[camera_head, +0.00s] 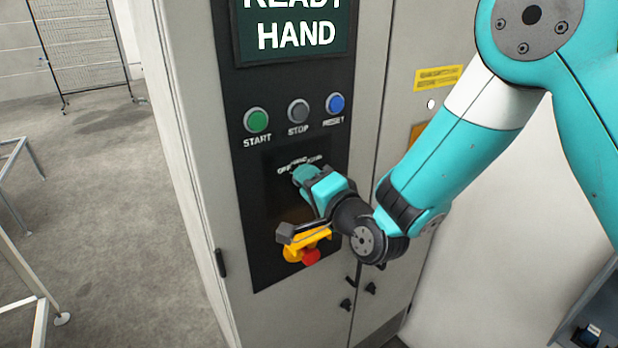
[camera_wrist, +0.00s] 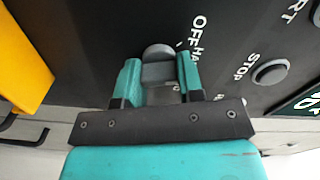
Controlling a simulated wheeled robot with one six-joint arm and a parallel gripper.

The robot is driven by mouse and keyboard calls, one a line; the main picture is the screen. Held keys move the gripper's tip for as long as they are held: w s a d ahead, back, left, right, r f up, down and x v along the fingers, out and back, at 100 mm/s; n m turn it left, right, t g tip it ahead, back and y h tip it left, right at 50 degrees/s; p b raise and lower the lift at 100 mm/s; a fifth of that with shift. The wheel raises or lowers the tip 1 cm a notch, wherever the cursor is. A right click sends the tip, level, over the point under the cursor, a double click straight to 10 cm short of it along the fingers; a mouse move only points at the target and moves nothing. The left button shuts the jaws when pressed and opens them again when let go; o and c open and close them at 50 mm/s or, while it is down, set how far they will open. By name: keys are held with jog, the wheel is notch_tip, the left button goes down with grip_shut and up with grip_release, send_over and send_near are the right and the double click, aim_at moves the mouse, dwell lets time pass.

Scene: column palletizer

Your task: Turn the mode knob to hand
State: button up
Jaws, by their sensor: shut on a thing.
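The mode knob (camera_wrist: 157,52) is grey and round, on the dark control panel (camera_head: 258,215). In the wrist view my gripper (camera_wrist: 160,74) has its two teal fingers on either side of the knob and is shut on it. In the head view my gripper (camera_head: 303,175) reaches the panel below the row of buttons and hides the knob. Labels beside the knob read OFF and part of HAND; the rest is hidden or too small. The display (camera_head: 295,33) above reads READY and HAND, with READY cut off at the top.
The START button (camera_head: 256,119) is green, the STOP button (camera_head: 298,110) grey and the RESET button (camera_head: 335,103) blue. Open floor (camera_head: 110,190) lies left of the cabinet.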

jog(key=shift+d+m+p, duration=0.1)
jog(key=shift+m+p, duration=0.25)
jog(key=shift+m, duration=1.25)
jog(key=o, duration=0.9)
jog(key=shift+w, duration=0.1)
jog(key=shift+f, duration=0.1)
